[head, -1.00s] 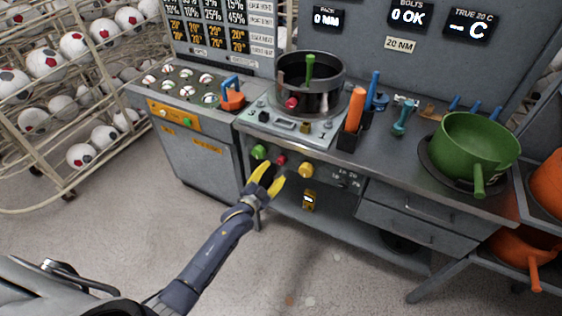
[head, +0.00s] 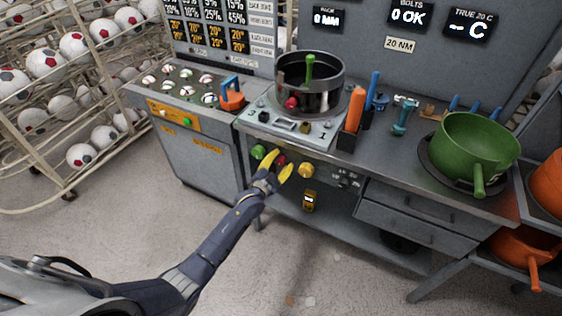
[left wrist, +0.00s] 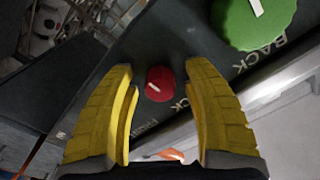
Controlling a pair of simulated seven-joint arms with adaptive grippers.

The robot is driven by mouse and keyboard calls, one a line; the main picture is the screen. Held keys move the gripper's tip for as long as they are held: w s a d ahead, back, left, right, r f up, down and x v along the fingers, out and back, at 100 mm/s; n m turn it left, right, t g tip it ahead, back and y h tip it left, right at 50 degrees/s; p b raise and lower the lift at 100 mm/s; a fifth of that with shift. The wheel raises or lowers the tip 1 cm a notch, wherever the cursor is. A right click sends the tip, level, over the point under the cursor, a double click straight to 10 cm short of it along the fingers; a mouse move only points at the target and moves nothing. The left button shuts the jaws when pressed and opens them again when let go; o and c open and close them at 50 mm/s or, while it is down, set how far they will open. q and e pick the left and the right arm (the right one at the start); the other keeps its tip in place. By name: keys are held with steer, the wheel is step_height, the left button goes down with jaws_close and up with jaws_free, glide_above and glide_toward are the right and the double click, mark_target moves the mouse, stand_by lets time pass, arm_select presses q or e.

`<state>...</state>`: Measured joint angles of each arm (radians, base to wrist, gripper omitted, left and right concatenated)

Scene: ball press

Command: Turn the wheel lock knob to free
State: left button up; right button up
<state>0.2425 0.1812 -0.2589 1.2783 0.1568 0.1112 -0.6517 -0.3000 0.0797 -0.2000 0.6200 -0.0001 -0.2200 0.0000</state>
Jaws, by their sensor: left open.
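A small red knob (head: 280,160) with a white pointer mark sits on the front panel of the bench, between a green knob (head: 258,152) and a yellow knob (head: 306,170). My left gripper (head: 282,164) is open in front of the red knob, with yellow fingers on either side of it. In the left wrist view the red knob (left wrist: 160,83) shows between the open fingers (left wrist: 161,68), apart from both. The larger green knob (left wrist: 255,20) is at upper right, near the word BACK. I cannot read which knob is labelled wheel lock.
A round press pot (head: 320,92) with a green lever stands on the bench above the knobs. A green pan (head: 470,145) is at right. The floor in front is clear.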

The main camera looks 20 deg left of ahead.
arm_select(q)
jaws_close()
steer(key=shift+n, duration=0.4)
steer(key=n, duration=0.8)
steer(key=shift+n, duration=0.3)
steer(key=n, duration=0.4)
steer(key=shift+n, duration=2.2)
